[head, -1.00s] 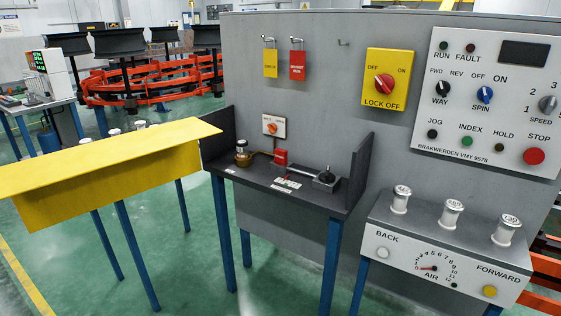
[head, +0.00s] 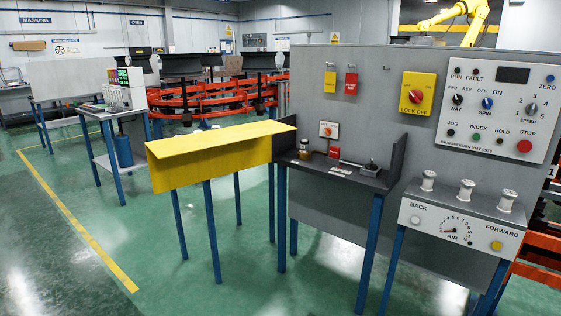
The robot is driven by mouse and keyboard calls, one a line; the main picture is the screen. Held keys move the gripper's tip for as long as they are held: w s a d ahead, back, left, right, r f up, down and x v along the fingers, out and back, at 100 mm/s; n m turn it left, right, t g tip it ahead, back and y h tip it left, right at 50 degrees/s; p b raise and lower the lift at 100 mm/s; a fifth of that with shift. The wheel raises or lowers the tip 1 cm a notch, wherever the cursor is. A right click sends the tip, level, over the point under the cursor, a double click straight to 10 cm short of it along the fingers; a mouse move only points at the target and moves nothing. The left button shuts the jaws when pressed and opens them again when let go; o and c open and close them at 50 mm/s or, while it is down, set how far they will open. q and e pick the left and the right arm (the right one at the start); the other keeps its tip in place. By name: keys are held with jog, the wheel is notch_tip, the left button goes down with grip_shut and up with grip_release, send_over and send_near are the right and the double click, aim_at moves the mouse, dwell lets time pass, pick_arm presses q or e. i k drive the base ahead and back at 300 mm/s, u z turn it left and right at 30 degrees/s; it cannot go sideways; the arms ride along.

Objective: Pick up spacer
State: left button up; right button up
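Three silver spool-shaped pieces, which look like spacers, stand upright in a row on the grey console top at the right: the left one (head: 428,181), the middle one (head: 465,193) and the right one (head: 507,200). Their labels are too small to read. Neither of my grippers shows in the head view, and nothing is seen touching these pieces.
The air console (head: 459,234) stands right of a dark bench (head: 335,173) holding a brass-coloured fitting (head: 305,149). A yellow-topped table (head: 215,143) adjoins that bench. A grey panel (head: 375,75) rises behind. Green floor (head: 80,245) is clear at front left.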

aim_at(334, 151)
jog(key=u, duration=0.65)
jog(key=i, duration=1.05)
jog(key=u, duration=0.45)
